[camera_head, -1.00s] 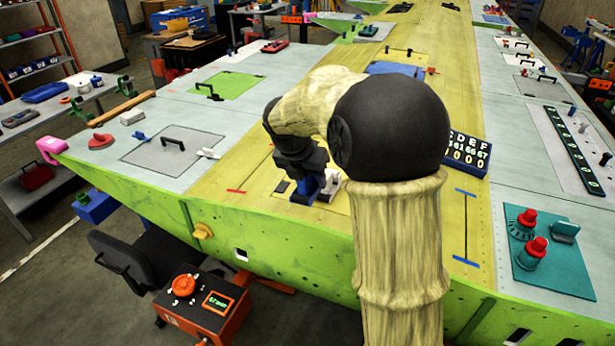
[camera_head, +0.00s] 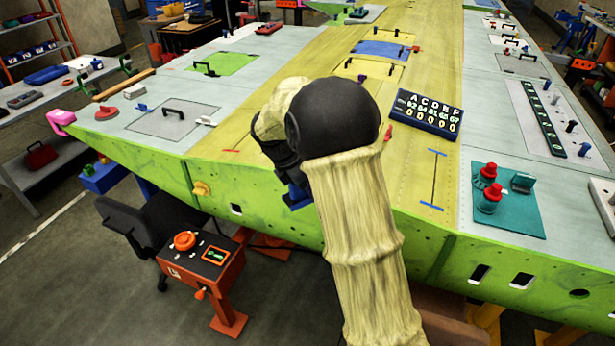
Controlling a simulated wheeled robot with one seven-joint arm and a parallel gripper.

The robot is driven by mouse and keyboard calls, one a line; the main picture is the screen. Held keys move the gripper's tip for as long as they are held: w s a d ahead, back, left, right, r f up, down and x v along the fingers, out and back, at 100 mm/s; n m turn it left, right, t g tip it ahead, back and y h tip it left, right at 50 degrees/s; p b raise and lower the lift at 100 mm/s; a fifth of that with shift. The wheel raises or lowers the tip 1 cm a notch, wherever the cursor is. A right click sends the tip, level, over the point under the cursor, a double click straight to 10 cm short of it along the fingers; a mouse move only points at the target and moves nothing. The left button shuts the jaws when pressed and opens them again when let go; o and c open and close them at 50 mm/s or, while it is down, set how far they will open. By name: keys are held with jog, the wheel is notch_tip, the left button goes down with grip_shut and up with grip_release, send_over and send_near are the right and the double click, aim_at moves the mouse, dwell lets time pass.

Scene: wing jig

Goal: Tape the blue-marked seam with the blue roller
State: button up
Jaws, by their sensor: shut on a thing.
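The blue-marked seam (camera_head: 434,180) is a dark line on the yellow panel, right of my arm, with a short blue bar at each end. My gripper (camera_head: 292,182) is near the front edge of the wing, largely hidden behind my own arm. It is shut on a blue thing, apparently the blue roller (camera_head: 298,197), of which only a small part shows below the dark wrist. The gripper is well to the left of the blue-marked seam. Whether the roller touches anything is hidden.
A dark blue counter board (camera_head: 427,112) stands beyond the seam. A teal mat (camera_head: 508,215) with red-topped pots lies to its right. A red-marked seam (camera_head: 243,137) shows partly at the left. An orange control stand (camera_head: 205,262) stands below the front edge.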

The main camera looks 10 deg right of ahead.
jog(key=s+f+m+g+y, duration=0.2)
jog(key=f+m, duration=0.9)
jog(key=s+f+m+g+y, duration=0.2)
jog(key=f+m+y, duration=0.1)
jog(key=f+m, duration=0.7)
jog(key=shift+a+f+m+g+y, duration=0.3)
jog(key=shift+f+m+g, duration=0.1)
jog(key=shift+f, duration=0.2)
